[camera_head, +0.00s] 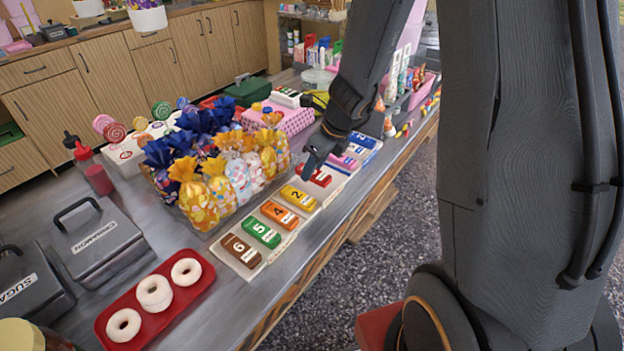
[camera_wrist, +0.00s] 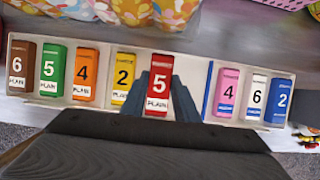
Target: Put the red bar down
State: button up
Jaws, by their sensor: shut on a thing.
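My gripper (camera_head: 314,158) is shut on the red bar (camera_head: 320,177), which is marked 5 and PLAIN. In the wrist view the red bar (camera_wrist: 158,78) stands between the blue-grey fingers of my gripper (camera_wrist: 158,95). It is over the white tray (camera_wrist: 190,72), in line with the row of bars, between the yellow bar (camera_wrist: 123,77) and a blue divider strip (camera_wrist: 208,88). It looks larger than its neighbours. I cannot tell whether its underside touches the tray. In the head view the fingers partly hide it.
Brown (camera_wrist: 20,66), green (camera_wrist: 53,68) and orange (camera_wrist: 86,72) bars lie left of the yellow one. Pink (camera_wrist: 227,88), white (camera_wrist: 255,96) and blue (camera_wrist: 279,98) bars lie right of the divider. Wrapped sweet bags (camera_head: 225,180) stand close behind the row. The counter's front edge (camera_head: 310,262) is near.

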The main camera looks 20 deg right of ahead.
aim_at(316, 173)
jog(key=shift+f+b, duration=0.6)
jog(key=shift+f, duration=1)
jog(key=shift+f, duration=0.1)
jog(key=shift+f, duration=0.1)
jog(key=o, duration=1.1)
